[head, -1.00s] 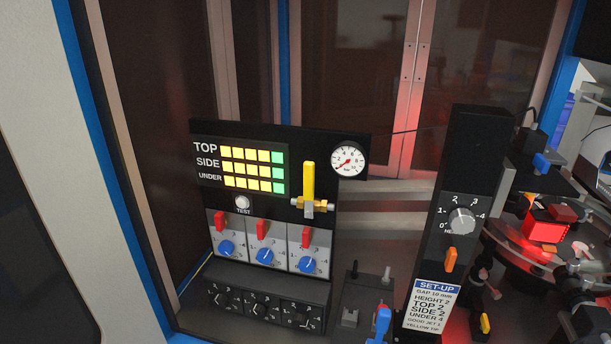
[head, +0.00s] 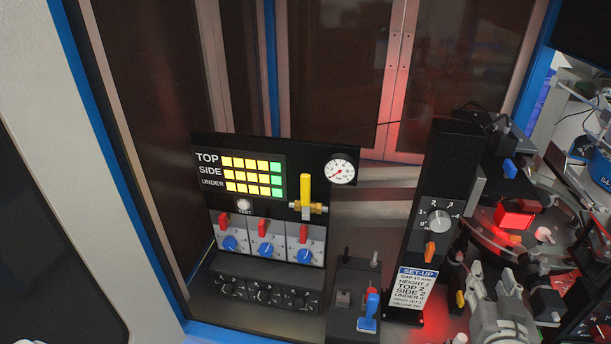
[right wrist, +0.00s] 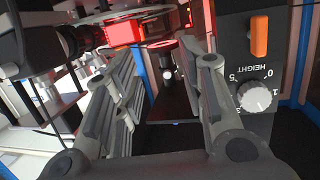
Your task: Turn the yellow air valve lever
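The yellow air valve lever (head: 306,188) stands upright on a brass fitting (head: 317,208) at the right side of the black panel in the head view. A round gauge (head: 341,172) with a red needle is above and right of it. My right gripper (head: 492,281) is at the lower right of the head view, well to the right of the lever and beyond the black set-up column. In the right wrist view its two fingers (right wrist: 162,80) are spread apart with nothing between them. The lever does not show in the right wrist view. My left gripper is not seen.
The black column (head: 449,185) with a height knob (head: 439,221) stands between my right gripper and the panel. Red switches and blue knobs (head: 265,250) fill the lower panel. Red-lit machinery (head: 514,215) is at right.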

